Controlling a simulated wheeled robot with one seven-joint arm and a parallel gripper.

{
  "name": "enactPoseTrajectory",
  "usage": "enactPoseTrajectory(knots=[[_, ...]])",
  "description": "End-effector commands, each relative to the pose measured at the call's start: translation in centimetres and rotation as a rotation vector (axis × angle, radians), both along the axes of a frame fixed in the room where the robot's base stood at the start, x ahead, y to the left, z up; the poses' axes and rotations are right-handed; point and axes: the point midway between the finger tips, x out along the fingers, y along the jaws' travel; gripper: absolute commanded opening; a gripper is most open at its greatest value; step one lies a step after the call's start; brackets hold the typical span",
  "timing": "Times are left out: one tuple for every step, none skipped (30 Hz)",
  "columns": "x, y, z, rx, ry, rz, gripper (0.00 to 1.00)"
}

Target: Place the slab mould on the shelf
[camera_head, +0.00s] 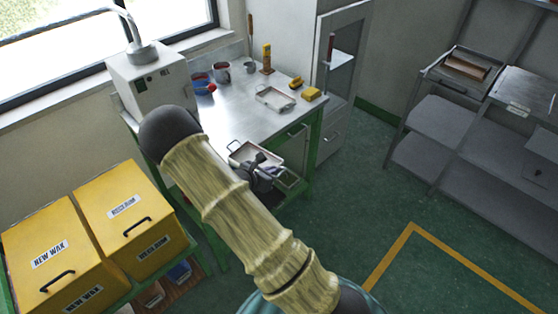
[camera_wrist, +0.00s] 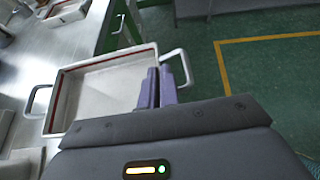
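The slab mould (camera_wrist: 100,88) is a shallow pale metal tray with a red line inside its rim and a wire handle at each end. In the head view it (camera_head: 243,152) is at the near edge of the steel worktable, partly hidden by my gripper (camera_head: 268,167). In the wrist view the purple fingers of my gripper (camera_wrist: 157,87) are close together, one on each side of the mould's right wall beside the handle. They look shut on that wall. The shelf (camera_head: 440,122) is a grey metal rack at the right of the head view, apart from my gripper.
Yellow wax bins (camera_head: 125,215) stand at the left. Green floor (camera_head: 375,185) between table and rack is clear.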

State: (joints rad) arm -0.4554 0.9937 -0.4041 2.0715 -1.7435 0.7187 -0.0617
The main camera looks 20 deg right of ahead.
Motion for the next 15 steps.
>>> enactPoseTrajectory(knots=[[-0.3,0.8,-0.4,-0.002,0.003,0.014,0.00],[-0.5,1.3,-0.7,-0.002,0.003,0.023,0.00],[-0.8,1.9,-1.0,-0.003,0.002,0.033,0.00],[-1.1,2.3,-1.2,-0.003,0.002,0.040,0.00],[-1.3,2.8,-1.5,-0.003,0.002,0.048,0.00],[-1.6,3.4,-1.9,-0.004,0.002,0.059,0.00],[-1.9,3.9,-2.2,-0.004,0.003,0.069,0.00],[-2.2,4.3,-2.4,-0.003,0.003,0.078,0.00],[-2.6,5.1,-2.8,-0.003,0.002,0.091,0.00],[-3.0,5.5,-3.1,-0.003,0.003,0.100,0.00],[-3.4,6.1,-3.4,-0.004,0.004,0.113,0.00],[-4.0,6.9,-3.9,-0.003,0.003,0.129,0.00],[-4.4,7.4,-4.1,-0.003,0.003,0.140,0.00],[-4.9,8.0,-4.5,-0.004,0.003,0.154,0.00],[-5.5,8.7,-4.9,-0.004,0.003,0.170,0.00]])
